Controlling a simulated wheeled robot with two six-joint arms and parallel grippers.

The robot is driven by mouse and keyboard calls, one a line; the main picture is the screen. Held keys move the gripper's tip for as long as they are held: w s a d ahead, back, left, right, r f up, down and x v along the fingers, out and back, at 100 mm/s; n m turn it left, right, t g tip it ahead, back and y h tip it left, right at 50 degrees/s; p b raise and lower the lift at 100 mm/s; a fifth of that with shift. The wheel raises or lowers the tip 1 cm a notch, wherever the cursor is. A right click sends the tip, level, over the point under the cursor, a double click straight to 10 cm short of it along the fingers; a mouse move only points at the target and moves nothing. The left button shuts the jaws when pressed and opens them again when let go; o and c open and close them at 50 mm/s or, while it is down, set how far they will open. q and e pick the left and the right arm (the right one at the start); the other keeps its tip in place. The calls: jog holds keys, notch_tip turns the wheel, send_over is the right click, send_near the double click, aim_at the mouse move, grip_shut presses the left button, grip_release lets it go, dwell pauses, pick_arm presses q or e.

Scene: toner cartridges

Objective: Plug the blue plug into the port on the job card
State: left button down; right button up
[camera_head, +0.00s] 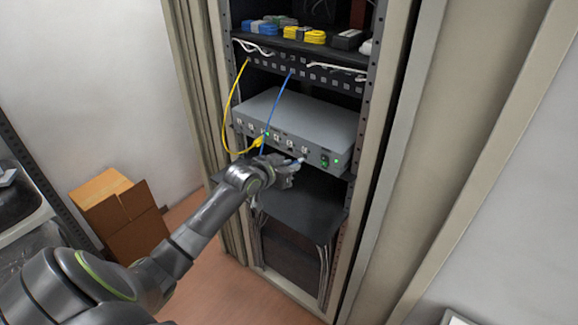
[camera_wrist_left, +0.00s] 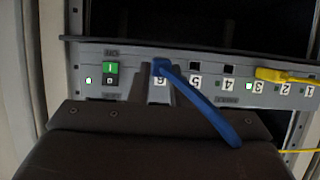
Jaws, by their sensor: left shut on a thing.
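The blue plug (camera_wrist_left: 160,66) is at the port labelled 6 on the grey box's front face in the left wrist view, which shows the box upside down. Whether it is fully seated cannot be told. Its blue cable (camera_wrist_left: 205,100) runs off to the lower right there, and shows in the head view (camera_head: 279,101), hanging from the patch panel. The grey box (camera_head: 300,113) sits in the rack. No job card shows. My right gripper is not in view.
A yellow plug (camera_wrist_left: 272,75) is in a port near label 3, its yellow cable (camera_head: 229,118) looping up to the patch panel (camera_head: 318,75). A green power switch (camera_wrist_left: 111,69) is beside port 6. A black shelf (camera_head: 310,205) lies below. Cardboard boxes (camera_head: 132,232) stand left.

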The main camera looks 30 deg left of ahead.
aim_at(301, 159)
pick_arm(q)
jog(key=shift+w, duration=0.85)
dwell(0.8)
jog(key=shift+w+d+b, duration=0.15)
jog(key=shift+w+b, duration=0.45)
jog(key=shift+w, duration=0.3)
dwell(0.9)
jog(key=c, duration=1.3)
grip_release()
jog(key=shift+w, duration=0.1)
jog(key=shift+o, duration=0.2)
jog(key=b+v, duration=0.2)
jog(key=v, duration=1.5)
jog(key=shift+s+b, duration=0.25)
jog(key=shift+b, duration=0.15)
